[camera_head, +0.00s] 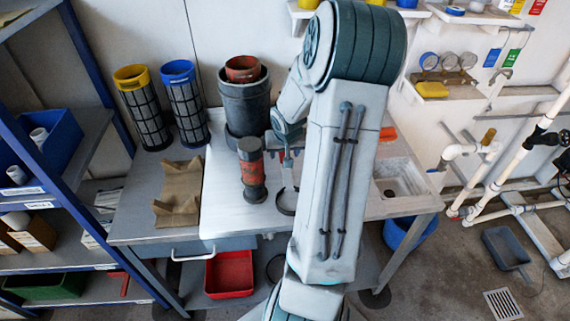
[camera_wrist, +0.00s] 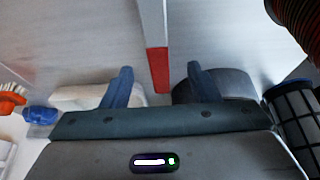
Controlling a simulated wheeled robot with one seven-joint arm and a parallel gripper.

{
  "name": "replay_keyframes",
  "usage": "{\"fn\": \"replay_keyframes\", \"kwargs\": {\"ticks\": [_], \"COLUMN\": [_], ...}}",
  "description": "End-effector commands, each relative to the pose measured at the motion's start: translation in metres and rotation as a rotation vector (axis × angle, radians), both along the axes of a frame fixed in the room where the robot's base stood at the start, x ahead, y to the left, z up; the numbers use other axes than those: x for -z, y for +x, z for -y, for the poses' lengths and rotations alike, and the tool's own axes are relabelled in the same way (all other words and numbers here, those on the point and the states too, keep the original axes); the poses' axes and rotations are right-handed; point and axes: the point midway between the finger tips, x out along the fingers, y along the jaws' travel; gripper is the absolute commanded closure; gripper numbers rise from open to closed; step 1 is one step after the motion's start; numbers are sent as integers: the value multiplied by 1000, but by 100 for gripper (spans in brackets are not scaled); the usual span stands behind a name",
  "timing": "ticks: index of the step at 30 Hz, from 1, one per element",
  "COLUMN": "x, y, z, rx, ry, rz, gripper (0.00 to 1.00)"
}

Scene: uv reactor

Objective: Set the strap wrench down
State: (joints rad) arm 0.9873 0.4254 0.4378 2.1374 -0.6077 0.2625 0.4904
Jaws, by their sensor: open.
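The strap wrench shows in the head view as a dark strap loop (camera_head: 287,201) on the pale worktop, with a thin grey handle running back from it to my gripper (camera_head: 288,148). In the wrist view, the handle (camera_wrist: 151,22) is a grey bar with a red end section, lying between the two blue fingers of my gripper (camera_wrist: 159,68). The fingers are open, with a gap on each side of the handle. The loop is outside the wrist view. I cannot tell whether the whole handle touches the worktop.
A red and black cylinder (camera_head: 252,172) stands just left of the loop. Behind it is a dark grey housing (camera_head: 244,104). Two mesh filters, yellow-topped (camera_head: 143,108) and blue-topped (camera_head: 186,105), stand further left. A brown tray (camera_head: 179,190) lies left; a sink (camera_head: 398,178) is right.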

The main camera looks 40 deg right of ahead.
Motion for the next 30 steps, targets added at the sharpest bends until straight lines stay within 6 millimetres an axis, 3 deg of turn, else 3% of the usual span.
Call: {"fn": "replay_keyframes", "kwargs": {"ticks": [10,20,26,30], "x": [42,47,47,46], "y": [13,16,16,16], "z": [12,14,14,14], "rx": [1,3,2,2], "ry": [1,0,0,-1], "rz": [-2,0,0,1], "gripper": [46,46,100,100]}}
